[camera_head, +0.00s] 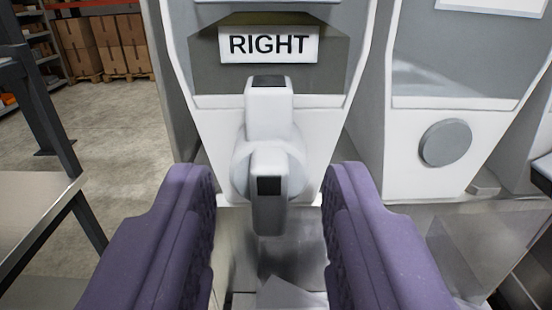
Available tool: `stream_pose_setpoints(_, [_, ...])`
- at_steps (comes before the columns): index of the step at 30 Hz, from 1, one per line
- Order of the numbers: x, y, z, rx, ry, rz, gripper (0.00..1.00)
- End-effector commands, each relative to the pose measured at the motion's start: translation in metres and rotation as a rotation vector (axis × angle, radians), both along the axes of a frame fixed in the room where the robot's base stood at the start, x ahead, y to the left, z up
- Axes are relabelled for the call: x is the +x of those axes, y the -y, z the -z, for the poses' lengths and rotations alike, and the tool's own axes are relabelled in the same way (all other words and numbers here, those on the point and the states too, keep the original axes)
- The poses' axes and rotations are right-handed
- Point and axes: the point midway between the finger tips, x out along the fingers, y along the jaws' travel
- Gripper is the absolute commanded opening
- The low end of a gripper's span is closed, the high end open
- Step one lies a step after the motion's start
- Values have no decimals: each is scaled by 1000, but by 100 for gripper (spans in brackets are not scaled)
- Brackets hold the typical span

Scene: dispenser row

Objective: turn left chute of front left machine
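A white machine front (210,135) stands straight ahead, with a plate (268,44) reading "RIGHT". No label reading "LEFT" is in view. Below the plate is a white turning handle (268,130), an upright bar with dark square patches near its top and lower part, on a round hub. My gripper (270,190) has two purple fingers spread wide, one on each side of the handle's lower part. There are visible gaps between the handle and both fingers in the picture. I cannot tell how far the fingertips reach in depth.
To the right, another white machine front (405,175) has a round grey disc (446,142). A table with a dark frame (35,205) stands at the left. Cardboard boxes (105,45) and shelving stand at the back left. Clear grey floor (120,130) lies between.

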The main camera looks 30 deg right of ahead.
Motion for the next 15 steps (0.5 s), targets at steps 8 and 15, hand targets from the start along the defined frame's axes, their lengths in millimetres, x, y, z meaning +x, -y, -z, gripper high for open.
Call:
stream_pose_setpoints(8, [2, 2, -1, 0, 1, 0, 38])
stream_pose_setpoints(15, [2, 1, -1, 0, 1, -1, 0])
